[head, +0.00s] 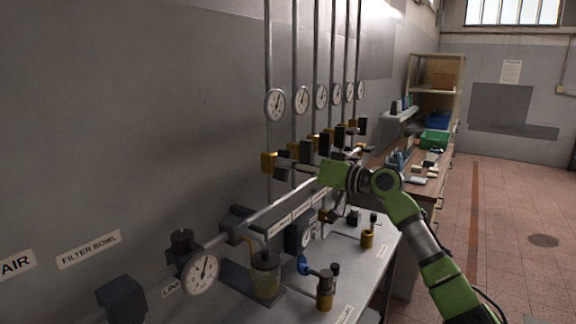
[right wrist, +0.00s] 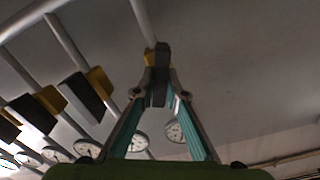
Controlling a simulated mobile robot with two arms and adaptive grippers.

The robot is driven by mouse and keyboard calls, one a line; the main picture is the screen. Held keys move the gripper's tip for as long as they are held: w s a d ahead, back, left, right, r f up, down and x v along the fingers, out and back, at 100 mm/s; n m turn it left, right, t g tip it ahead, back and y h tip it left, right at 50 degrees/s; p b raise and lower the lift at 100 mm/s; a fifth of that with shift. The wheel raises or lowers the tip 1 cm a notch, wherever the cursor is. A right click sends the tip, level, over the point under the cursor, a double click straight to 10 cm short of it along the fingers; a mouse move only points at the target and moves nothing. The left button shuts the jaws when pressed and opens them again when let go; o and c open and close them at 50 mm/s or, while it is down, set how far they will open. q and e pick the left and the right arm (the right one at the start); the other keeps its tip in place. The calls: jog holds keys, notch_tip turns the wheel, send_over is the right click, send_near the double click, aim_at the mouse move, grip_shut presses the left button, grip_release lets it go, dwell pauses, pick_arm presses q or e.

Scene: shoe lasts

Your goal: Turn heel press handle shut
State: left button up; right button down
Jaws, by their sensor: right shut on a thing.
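A row of yellow valves with dark handles sits on upright pipes along the grey wall. The nearest valve has a yellow body (head: 268,162), and its dark handle (right wrist: 162,62) shows between my fingers in the right wrist view. My right gripper (head: 287,167) reaches in from the right and is shut on this handle; it also shows in the right wrist view (right wrist: 158,92). The fingers partly hide the handle. I cannot read which valve is labelled heel press. My left gripper is not in view.
Round gauges (head: 275,105) hang above the valves. Other dark handles (head: 308,151) stand close behind my gripper. Below are a horizontal pipe (head: 262,197), a filter bowl (head: 265,274) and brass fittings (head: 325,290) on a grey bench. The floor at right is clear.

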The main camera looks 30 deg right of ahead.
jog(key=m, duration=0.3)
jog(key=shift+m+p, duration=0.4)
jog(key=m+p, duration=0.1)
jog(key=m, duration=0.1)
jog(key=shift+d+m, duration=0.1)
jog(key=shift+m, duration=0.2)
jog(key=m+p, duration=0.1)
jog(key=m, duration=0.2)
jog(key=shift+w+m+p, duration=0.1)
jog(key=shift+m+p, duration=0.2)
jog(key=shift+p, duration=0.05)
jog(key=shift+f+m+p, duration=0.15)
jog(key=shift+m+p, duration=0.75)
jog(key=shift+m, duration=0.7)
jog(key=c, duration=2)
grip_release()
jog(key=shift+d+f, duration=0.1)
jog(key=shift+c, duration=0.2)
